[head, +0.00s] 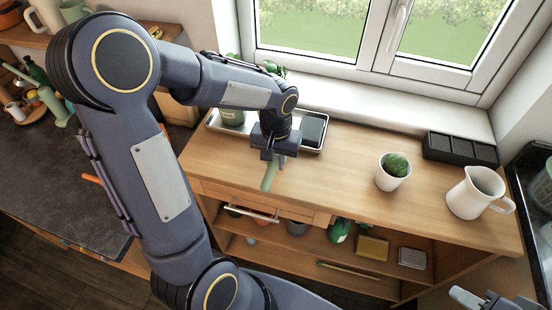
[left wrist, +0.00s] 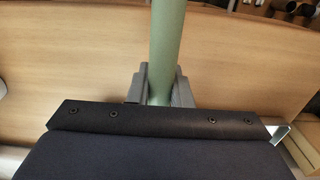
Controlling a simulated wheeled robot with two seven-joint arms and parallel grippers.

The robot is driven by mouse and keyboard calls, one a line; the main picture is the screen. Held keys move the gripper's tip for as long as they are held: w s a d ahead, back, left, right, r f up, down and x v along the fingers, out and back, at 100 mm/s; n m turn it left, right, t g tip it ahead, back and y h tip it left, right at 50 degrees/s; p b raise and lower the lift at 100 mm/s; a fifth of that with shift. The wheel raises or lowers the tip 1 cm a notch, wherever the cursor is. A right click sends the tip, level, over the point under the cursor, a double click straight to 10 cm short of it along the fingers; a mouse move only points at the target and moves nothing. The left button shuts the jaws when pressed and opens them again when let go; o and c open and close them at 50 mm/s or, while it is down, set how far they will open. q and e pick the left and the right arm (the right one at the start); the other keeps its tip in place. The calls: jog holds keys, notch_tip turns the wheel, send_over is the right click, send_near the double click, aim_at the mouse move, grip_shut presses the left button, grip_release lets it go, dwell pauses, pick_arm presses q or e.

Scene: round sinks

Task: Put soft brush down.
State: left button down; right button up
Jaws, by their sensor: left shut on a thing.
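My left gripper (head: 272,156) is over the wooden counter (head: 340,165), near its front edge. It is shut on a green handle (head: 268,178), which I take to be the soft brush. The handle slants down toward the counter's front edge; its brush end is not clearly seen. In the left wrist view the green handle (left wrist: 166,45) stands between the two grey fingers (left wrist: 160,88), with wood behind it. Whether the brush touches the counter, I cannot tell. Part of my right gripper (head: 482,299) shows at the bottom right, away from the brush, its jaws unclear.
A potted plant (head: 393,172), black compartment box (head: 460,150) and white pitcher (head: 474,192) stand to the right. The counter between gripper and plant is clear.

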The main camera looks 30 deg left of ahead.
aim_at(276, 156)
pick_arm(q)
jog(key=shift+f+b, duration=0.5)
jog(key=shift+f, duration=0.1)
jog(key=c, duration=1.3)
grip_release()
jog(key=shift+r, duration=0.1)
jog(key=shift+r+p, duration=0.4)
jog(key=shift+p, duration=0.1)
notch_tip(276, 156, up, 12)
jog(key=s+d+t+h, duration=0.1)
jog(key=s+t, duration=0.1)
jog(key=s, duration=0.3)
jog(key=s+d+f+t+h, duration=0.1)
jog(key=s, duration=0.4)
jog(key=s+d+f+m+t+h, duration=0.1)
jog(key=s+d+t, duration=0.1)
jog(key=s, duration=0.3)
jog(key=shift+s+f+t+h, duration=0.1)
jog(key=shift+s+t+h, duration=0.2)
jog(key=shift+s+h, duration=0.1)
